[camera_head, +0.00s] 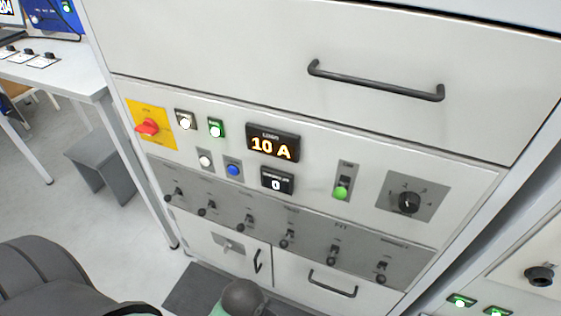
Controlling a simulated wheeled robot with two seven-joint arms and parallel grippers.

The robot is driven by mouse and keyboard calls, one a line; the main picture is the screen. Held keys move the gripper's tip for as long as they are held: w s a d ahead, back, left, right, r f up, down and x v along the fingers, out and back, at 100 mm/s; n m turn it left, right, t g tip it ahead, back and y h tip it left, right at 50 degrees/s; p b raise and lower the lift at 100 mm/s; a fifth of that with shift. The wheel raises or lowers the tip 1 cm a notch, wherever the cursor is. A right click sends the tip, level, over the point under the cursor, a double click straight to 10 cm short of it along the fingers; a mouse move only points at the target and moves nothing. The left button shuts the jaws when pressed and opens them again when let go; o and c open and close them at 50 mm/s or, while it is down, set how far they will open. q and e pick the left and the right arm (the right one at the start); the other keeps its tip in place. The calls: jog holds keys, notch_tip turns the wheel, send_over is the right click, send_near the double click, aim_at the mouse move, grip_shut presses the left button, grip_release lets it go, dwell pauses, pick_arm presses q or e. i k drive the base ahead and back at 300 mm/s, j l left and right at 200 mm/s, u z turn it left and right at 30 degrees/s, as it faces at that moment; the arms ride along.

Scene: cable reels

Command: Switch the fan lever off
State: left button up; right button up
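The control panel (318,178) is a white cabinet front with a grey strip of levers (290,238) along its lower part. The strip holds several black-knobbed levers in a row, with small labels that I cannot read reliably. Above the strip, a separate switch (342,188) has a bright green knob at the lower end of its plate. The label over it is too small to read surely, so I cannot tell which lever is the fan lever. Neither of my grippers shows, and nothing touches the levers.
A red rotary switch (149,127) on yellow, push buttons (233,169) and a black selector dial (408,202) share the panel. Drawer handles (376,81) project. A table (62,76) stands left.

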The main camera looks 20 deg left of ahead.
aim_at(339, 193)
jog(key=u, duration=1.65)
jog(key=k+l, duration=0.1)
jog(key=k, duration=0.5)
